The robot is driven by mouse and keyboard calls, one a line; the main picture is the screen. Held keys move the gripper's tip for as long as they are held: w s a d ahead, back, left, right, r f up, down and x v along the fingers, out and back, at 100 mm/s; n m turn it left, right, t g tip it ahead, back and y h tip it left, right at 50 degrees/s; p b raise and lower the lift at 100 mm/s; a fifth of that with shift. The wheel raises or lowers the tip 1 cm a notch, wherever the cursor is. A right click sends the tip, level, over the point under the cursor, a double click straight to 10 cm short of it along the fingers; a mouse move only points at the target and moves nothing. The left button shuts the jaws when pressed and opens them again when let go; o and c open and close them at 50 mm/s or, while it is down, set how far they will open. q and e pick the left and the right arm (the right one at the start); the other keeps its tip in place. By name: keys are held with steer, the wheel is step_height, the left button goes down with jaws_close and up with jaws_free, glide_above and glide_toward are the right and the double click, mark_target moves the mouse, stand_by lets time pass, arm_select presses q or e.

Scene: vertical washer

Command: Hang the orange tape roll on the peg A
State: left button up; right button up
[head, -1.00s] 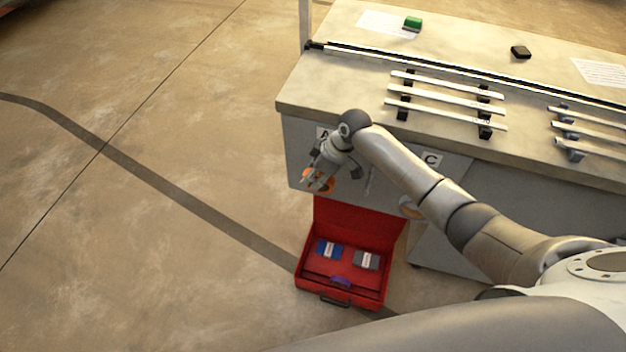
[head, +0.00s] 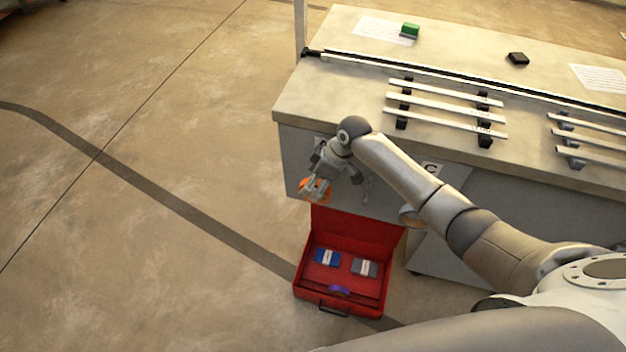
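The orange tape roll (head: 304,185) is at the front face of the workbench, near its left end and above the red toolbox. My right gripper (head: 316,190) is at the roll, its fingers overlapping it and hiding part of the ring. The picture is too small to tell whether the fingers are closed on it. The label of peg A (head: 318,143) is partly covered by my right wrist. Peg A itself is hidden behind the wrist, so I cannot tell whether the roll is around it. My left gripper is not in view.
The open red toolbox (head: 300,302) stands on the floor below, holding a blue box, a grey box and a purple item. Another peg (head: 367,188) shows right of my wrist, and label C (head: 431,168) farther right. White rails (head: 445,102) lie on the workbench. The floor at left is clear.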

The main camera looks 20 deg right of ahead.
steer(key=v, duration=1.2)
steer(key=s+a+f+m, duration=0.2)
steer(key=s+a+f, duration=0.15)
steer(key=s, duration=0.35)
steer(key=s+a+f+m, duration=0.1)
steer(key=s+a+f, duration=0.1)
steer(key=s+f, duration=0.35)
steer(key=s+d+r+m+t+h, duration=0.1)
steer(key=s+d+m+h, duration=0.15)
steer(key=s, duration=0.55)
steer(key=s+d+r+m+h, duration=0.1)
steer(key=s+d+r+m, duration=0.2)
steer(key=s, duration=0.5)
step_height(320, 180, down, 27)
steer(key=s+g, duration=0.1)
steer(key=s, duration=0.1)
steer(key=s+d+f+g, duration=0.1)
steer(key=s+d+f, duration=0.1)
steer(key=s+f, duration=1.4)
steer(key=shift+s+d+f, duration=0.2)
steer(key=shift+d+f, duration=0.15)
steer(key=shift+d, duration=0.05)
